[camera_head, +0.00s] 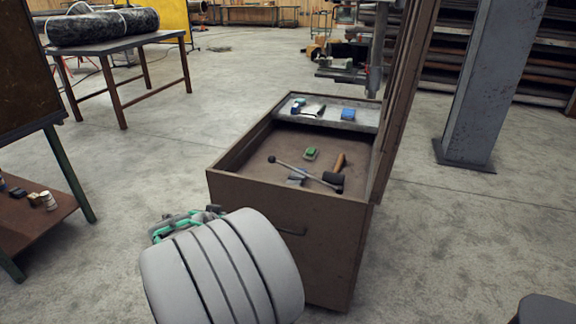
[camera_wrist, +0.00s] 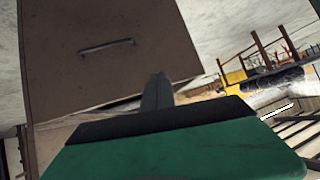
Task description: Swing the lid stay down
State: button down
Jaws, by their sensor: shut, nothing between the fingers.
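A brown open chest (camera_head: 285,225) stands in the middle of the head view. Its lid (camera_head: 405,85) stands upright along the right side. A thin rod with a dark ball end (camera_head: 300,172) slants across the opening near the front wall; it looks like the lid stay, but I cannot tell where it is fixed. My gripper (camera_head: 214,209) is beside the chest's front left, partly hidden behind my grey arm link, apart from the rod. In the wrist view my gripper's fingers (camera_wrist: 157,92) are together and empty, with the chest's front and handle (camera_wrist: 105,45) beyond.
Inside the chest lie a mallet (camera_head: 338,170), a green item (camera_head: 311,153) and a back tray (camera_head: 365,118) with small things. A steel column (camera_head: 490,80) stands right, a table (camera_head: 120,45) back left, a shelf (camera_head: 40,205) left. The floor between is clear.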

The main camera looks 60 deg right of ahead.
jog(key=s+d+r+m+g+h, duration=0.1)
jog(key=s+d+m+h, duration=0.15)
jog(key=d, duration=0.25)
jog(key=s+d+r+m+h, duration=0.1)
jog(key=s+d+r, duration=0.15)
jog(key=d, duration=0.25)
notch_tip(320, 180, up, 2)
jog(key=m+g+h+p, duration=0.1)
jog(key=m+h+p, duration=0.1)
jog(key=h, duration=0.2)
send_over(294, 170)
jog(key=s+a, duration=0.3)
jog(key=shift+w+a+r, duration=0.2)
jog(key=f, duration=0.1)
jog(key=w+f, duration=0.1)
jog(key=d+f, duration=0.1)
jog(key=shift+w+d+f, duration=0.1)
jog(key=shift+w+f, duration=0.15)
jog(key=shift+f, duration=0.15)
